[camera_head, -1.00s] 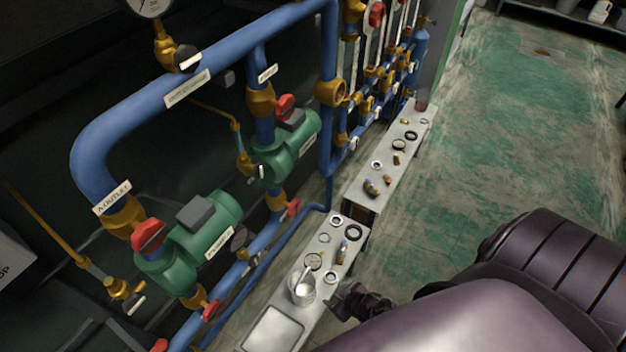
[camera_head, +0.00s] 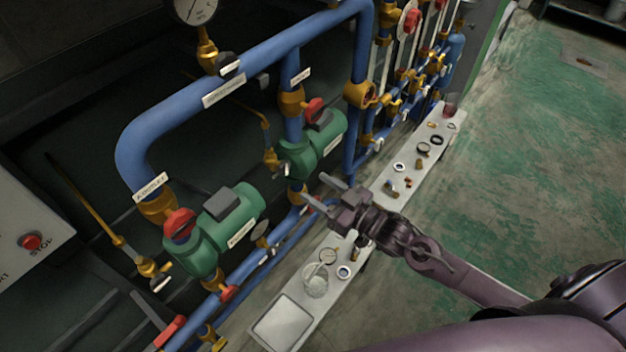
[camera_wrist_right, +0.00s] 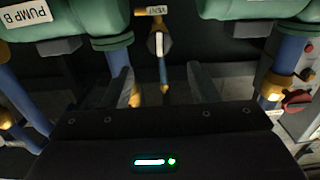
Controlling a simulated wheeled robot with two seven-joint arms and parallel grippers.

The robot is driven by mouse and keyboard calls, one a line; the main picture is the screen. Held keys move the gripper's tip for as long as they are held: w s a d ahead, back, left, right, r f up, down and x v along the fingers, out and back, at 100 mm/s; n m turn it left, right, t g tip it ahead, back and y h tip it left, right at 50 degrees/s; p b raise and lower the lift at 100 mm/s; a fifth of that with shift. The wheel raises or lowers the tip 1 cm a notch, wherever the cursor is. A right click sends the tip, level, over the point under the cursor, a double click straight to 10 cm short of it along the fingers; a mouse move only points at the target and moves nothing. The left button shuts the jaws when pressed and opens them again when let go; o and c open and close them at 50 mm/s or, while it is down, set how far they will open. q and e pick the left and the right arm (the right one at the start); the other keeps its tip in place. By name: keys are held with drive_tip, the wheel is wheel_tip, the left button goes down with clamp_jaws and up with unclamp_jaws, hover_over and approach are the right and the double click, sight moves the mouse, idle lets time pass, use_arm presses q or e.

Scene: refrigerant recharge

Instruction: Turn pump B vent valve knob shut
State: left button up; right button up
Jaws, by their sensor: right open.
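Pump B (camera_head: 314,148) is the farther green pump in the head view. Its label shows upside down on the green body (camera_wrist_right: 28,18) in the right wrist view. The pump B vent valve (camera_head: 270,158), brass on a thin pipe, sits left of that pump. In the wrist view the vent valve knob (camera_wrist_right: 159,43) hangs under a VENT tag, ahead of the jaws and roughly centred between them. My right gripper (camera_head: 313,188) is open and empty, apart from the knob, with its fingers pointing toward the pumps. It also shows in the wrist view (camera_wrist_right: 160,88). My left gripper is out of view.
The nearer green pump (camera_head: 228,228) with a red-handled valve (camera_head: 179,223) stands left. Blue pipes (camera_head: 240,85) run above and below the pumps. A low bench (camera_head: 262,310) with small parts and a glass beaker (camera_head: 316,283) lies below my right arm.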

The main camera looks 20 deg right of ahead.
sight(286, 169)
drive_tip(key=b+x, duration=0.1)
drive_tip(key=x, duration=0.2)
drive_tip(key=b+x, duration=0.2)
drive_tip(key=x, duration=0.1)
drive_tip(key=b+x, duration=0.2)
drive_tip(key=x, duration=0.1)
drive_tip(key=shift+f, duration=0.25)
drive_tip(key=shift+r, duration=0.1)
drive_tip(key=shift+c, duration=0.7)
drive_tip(key=c, duration=0.8)
drive_tip(key=shift+r+m+p, duration=0.2)
drive_tip(key=shift+m+p, duration=0.7)
drive_tip(key=shift+p, duration=0.05)
drive_tip(key=shift+m+p, duration=0.55)
drive_tip(key=shift+m, duration=0.35)
drive_tip(key=shift+f+m, duration=0.15)
drive_tip(key=shift+m, duration=0.25)
